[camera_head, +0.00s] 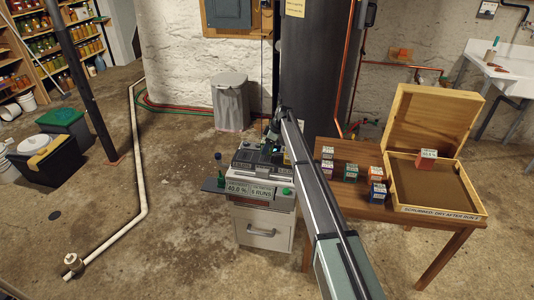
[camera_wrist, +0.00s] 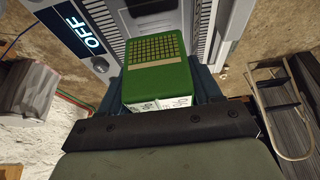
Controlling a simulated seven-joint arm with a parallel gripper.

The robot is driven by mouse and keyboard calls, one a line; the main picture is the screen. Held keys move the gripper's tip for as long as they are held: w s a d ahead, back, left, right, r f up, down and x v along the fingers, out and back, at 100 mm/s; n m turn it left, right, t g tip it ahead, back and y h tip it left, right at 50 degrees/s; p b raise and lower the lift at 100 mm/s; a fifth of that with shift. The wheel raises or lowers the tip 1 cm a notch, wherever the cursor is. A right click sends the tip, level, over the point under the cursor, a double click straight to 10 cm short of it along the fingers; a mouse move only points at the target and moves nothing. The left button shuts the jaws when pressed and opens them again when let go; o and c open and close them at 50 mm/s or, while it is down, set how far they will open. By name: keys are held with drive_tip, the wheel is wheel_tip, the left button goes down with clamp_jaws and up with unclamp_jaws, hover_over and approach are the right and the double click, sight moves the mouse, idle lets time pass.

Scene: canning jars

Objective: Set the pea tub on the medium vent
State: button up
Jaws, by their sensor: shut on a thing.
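My gripper (camera_wrist: 158,88) is shut on a green tub (camera_wrist: 155,62) in the wrist view, a finger on each side. The tub has a gridded green top and a white label whose text I cannot read. Beyond it lies the top of a grey machine (camera_wrist: 62,38) with slotted vents (camera_wrist: 103,16) and an "OFF" display. I cannot tell which vent is the medium one, or whether the tub touches the machine. In the head view the machine (camera_head: 250,163) stands on a white drawer cabinet, and my arm largely hides my gripper and the tub.
Several labelled tubs (camera_head: 350,172) stand on the wooden table (camera_head: 345,198) right of my arm. An open wooden box (camera_head: 476,207) there holds a red tub (camera_head: 426,160). A small side shelf (camera_head: 213,185) juts left from the machine. A lidded grey bin (camera_head: 230,103) stands behind.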

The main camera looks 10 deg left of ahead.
drive_tip(key=shift+f, duration=1.9)
drive_tip(key=shift+f, duration=0.15)
drive_tip(key=o, duration=1.1)
drive_tip(key=v, duration=1.2)
